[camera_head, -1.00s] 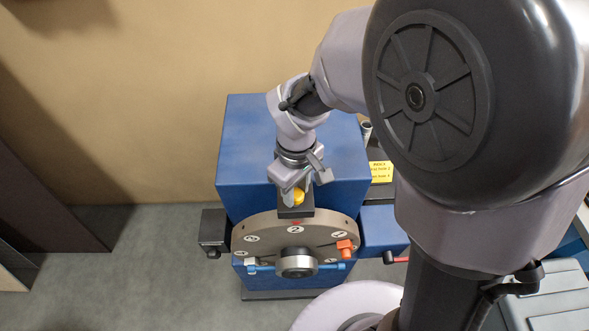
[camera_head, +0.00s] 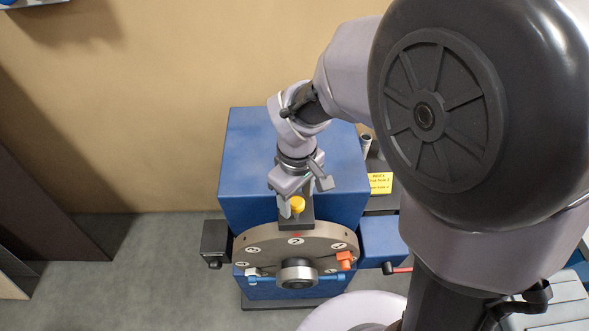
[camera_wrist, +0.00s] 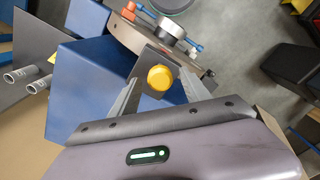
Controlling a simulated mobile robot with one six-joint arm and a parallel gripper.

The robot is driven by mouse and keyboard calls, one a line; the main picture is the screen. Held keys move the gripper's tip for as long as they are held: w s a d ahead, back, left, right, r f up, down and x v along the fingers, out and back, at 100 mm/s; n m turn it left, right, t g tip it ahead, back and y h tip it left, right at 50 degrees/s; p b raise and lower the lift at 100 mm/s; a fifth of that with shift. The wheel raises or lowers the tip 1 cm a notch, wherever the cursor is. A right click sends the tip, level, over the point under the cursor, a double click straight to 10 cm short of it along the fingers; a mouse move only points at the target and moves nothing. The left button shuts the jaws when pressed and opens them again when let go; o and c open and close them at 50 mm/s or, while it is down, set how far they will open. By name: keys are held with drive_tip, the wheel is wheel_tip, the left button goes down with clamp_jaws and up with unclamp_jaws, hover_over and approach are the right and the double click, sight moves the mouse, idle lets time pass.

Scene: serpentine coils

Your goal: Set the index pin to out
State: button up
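The index pin's yellow knob (camera_head: 297,204) stands on a dark block (camera_head: 296,225) at the top rim of a round index plate (camera_head: 262,241). In the wrist view the knob (camera_wrist: 160,78) lies between the two fingers of my gripper (camera_wrist: 160,84), with a gap on each side. My gripper (camera_head: 296,208) is open around the knob and holds nothing. The pin's shaft below the knob is hidden, so its in or out position cannot be told.
The plate has numbered marks, a hub (camera_head: 297,272), a blue crossbar and an orange clamp (camera_head: 345,260). A blue housing (camera_head: 245,150) stands behind it. A black box (camera_head: 215,242) is at left, a red-tipped handle (camera_head: 398,269) at right. A yellow label (camera_head: 379,183) is behind.

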wheel_tip(320, 180, up, 18)
drive_tip(key=p, duration=0.3)
drive_tip(key=shift+f+p, duration=0.25)
drive_tip(key=shift+p, duration=0.15)
drive_tip(key=m+t+y+b, duration=0.15)
drive_tip(key=m+b, duration=0.35)
drive_tip(key=b, duration=0.8)
approach(297, 201)
drive_tip(key=s+d+f, duration=0.1)
drive_tip(key=s+d, duration=0.1)
drive_tip(key=s, duration=0.1)
drive_tip(key=s+d+f+m+t+b, duration=0.1)
drive_tip(key=s+f+m+t+b, duration=0.1)
drive_tip(key=f+b, duration=0.4)
drive_tip(key=s+d+f+m+t+b, duration=0.2)
drive_tip(key=s+f+m+b, duration=0.2)
drive_tip(key=f+m+b, duration=0.2)
drive_tip(key=shift+s+f+b, duration=0.3)
drive_tip(key=shift+f+b, duration=0.1)
drive_tip(key=shift+f, duration=0.3)
drive_tip(key=shift+d+y, duration=0.1)
drive_tip(key=shift+y, duration=0.15)
drive_tip(key=shift+c, duration=0.4)
